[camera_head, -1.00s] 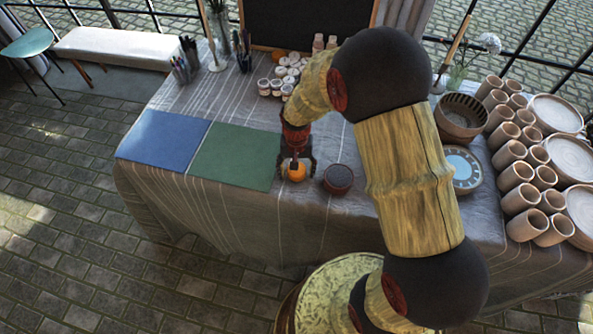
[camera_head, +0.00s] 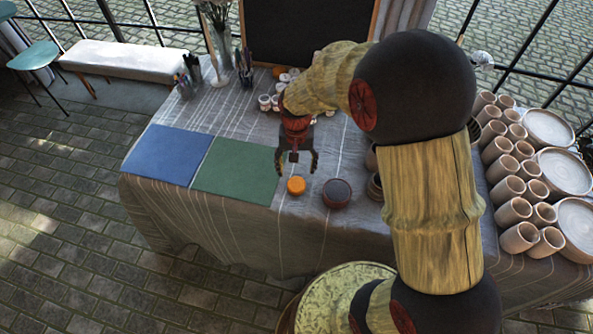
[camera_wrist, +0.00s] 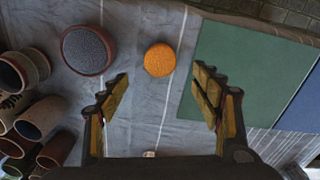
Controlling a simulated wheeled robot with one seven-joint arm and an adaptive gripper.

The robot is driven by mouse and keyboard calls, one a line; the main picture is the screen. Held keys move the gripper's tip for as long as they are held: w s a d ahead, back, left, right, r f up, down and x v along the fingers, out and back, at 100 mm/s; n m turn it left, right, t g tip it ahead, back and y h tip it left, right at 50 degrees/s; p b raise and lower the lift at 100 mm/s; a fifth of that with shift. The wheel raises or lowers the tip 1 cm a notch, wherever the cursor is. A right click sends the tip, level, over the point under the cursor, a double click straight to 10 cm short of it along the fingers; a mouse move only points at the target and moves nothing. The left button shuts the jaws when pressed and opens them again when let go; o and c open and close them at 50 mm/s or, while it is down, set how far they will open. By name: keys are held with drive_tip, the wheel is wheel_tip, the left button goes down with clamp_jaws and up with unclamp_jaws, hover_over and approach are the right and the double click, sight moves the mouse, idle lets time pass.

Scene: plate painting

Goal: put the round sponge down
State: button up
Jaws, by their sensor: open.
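The round sponge (camera_head: 296,185) is orange and lies flat on the cloth-covered table, between the green mat and a dark round pot. It also shows in the wrist view (camera_wrist: 160,60), beyond the fingertips and between their lines. My gripper (camera_head: 296,168) is open and empty above the table, apart from the sponge. Its two spread fingers show in the wrist view (camera_wrist: 166,82) with bare cloth between them.
The green mat (camera_head: 236,171) and blue mat (camera_head: 168,154) lie left of the sponge. The dark-topped pot (camera_head: 337,192) stands close on its right. Several clay cups (camera_head: 508,185) and plates (camera_head: 565,170) crowd the table's right end. Small jars stand behind my gripper.

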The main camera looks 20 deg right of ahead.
wheel_tip(320, 180, up, 10)
drive_tip(key=s+n+t, duration=0.1)
drive_tip(key=s, duration=0.1)
drive_tip(key=s+r+n+t, duration=0.3)
drive_tip(key=s+r+t, duration=0.1)
drive_tip(key=s+r, duration=1.1)
drive_tip(key=s, duration=0.3)
drive_tip(key=shift+r+t, duration=0.3)
drive_tip(key=shift+r, duration=0.1)
drive_tip(key=shift+o, duration=0.2)
drive_tip(key=shift+w+d, duration=0.1)
